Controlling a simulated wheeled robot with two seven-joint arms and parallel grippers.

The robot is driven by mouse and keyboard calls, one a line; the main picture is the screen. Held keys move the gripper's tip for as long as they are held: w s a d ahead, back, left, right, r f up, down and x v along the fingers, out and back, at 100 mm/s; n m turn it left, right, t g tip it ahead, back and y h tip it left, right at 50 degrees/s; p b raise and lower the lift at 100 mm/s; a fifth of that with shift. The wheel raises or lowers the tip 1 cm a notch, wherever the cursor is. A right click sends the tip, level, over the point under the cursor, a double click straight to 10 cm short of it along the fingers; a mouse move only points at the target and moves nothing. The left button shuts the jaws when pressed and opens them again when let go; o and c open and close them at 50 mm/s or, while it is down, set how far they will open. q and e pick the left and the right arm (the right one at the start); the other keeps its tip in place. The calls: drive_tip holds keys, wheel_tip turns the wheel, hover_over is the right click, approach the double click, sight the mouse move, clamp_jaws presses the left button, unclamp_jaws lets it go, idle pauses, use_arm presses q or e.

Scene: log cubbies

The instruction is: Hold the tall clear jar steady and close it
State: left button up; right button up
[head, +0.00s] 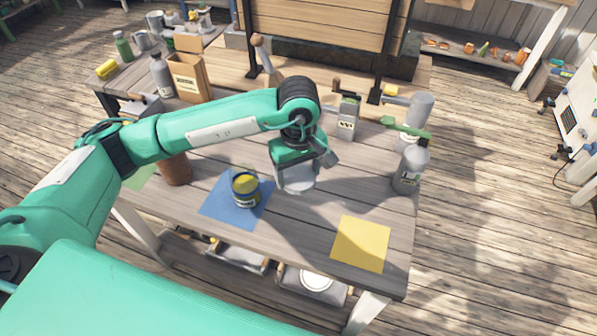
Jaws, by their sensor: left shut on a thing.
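A clear jar (245,190) with yellow contents and a dark label band stands upright on a blue sheet (215,208) near the table's front. I cannot see a lid on it. My left gripper (299,168) is to the right of this jar and apart from it. It is shut on a pale grey, rounded thing (297,183), low over the wooden table (330,195). The gripper covers its top, and I cannot tell whether it is a lid or a vessel. My right gripper is not in view.
A yellow sheet (361,243) lies at the front right. A grey bottle (409,170) stands at the right edge, a grey tin (348,118) behind my gripper. A brown pot (175,169) stands left, partly behind my arm. A cardboard box (188,78) stands back left.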

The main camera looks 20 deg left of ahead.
use_arm(q)
drive_tip(key=s+a+f+m, duration=0.2)
drive_tip(key=s+a+m, duration=0.3)
drive_tip(key=m, duration=0.3)
drive_tip(key=shift+a+m, duration=0.3)
drive_tip(key=shift+a, duration=0.55)
